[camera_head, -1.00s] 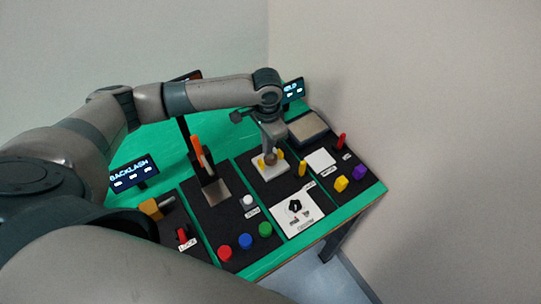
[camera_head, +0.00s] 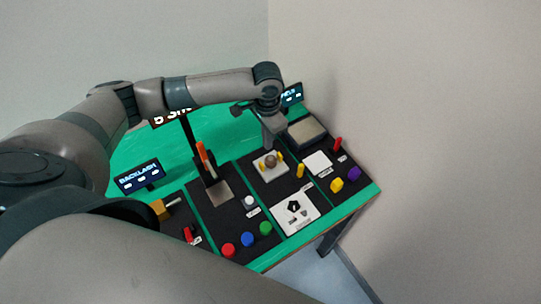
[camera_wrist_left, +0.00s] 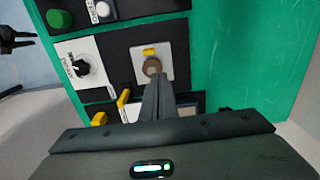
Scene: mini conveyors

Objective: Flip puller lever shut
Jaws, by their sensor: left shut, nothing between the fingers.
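My left gripper (camera_head: 270,143) is shut and empty, pointing down just behind a white plate (camera_head: 259,172) with a brown round knob (camera_head: 271,160) and yellow pieces on it. In the left wrist view its closed fingers (camera_wrist_left: 155,80) end right by the knob (camera_wrist_left: 152,67); I cannot tell whether they touch. A yellow upright lever (camera_head: 301,170) stands to the right of the plate; it also shows in the left wrist view (camera_wrist_left: 124,98). No label lets me tell which part is the puller lever. My right gripper (camera_wrist_left: 15,38) shows at the left wrist view's edge, prongs apart.
An orange lever (camera_head: 203,156) stands on a black panel to the left. Red (camera_head: 228,250), blue (camera_head: 248,240) and green (camera_head: 265,228) buttons line the front. A white dial card (camera_head: 294,213), yellow (camera_head: 337,185) and purple (camera_head: 354,174) knobs and a grey tray (camera_head: 306,132) stand nearby.

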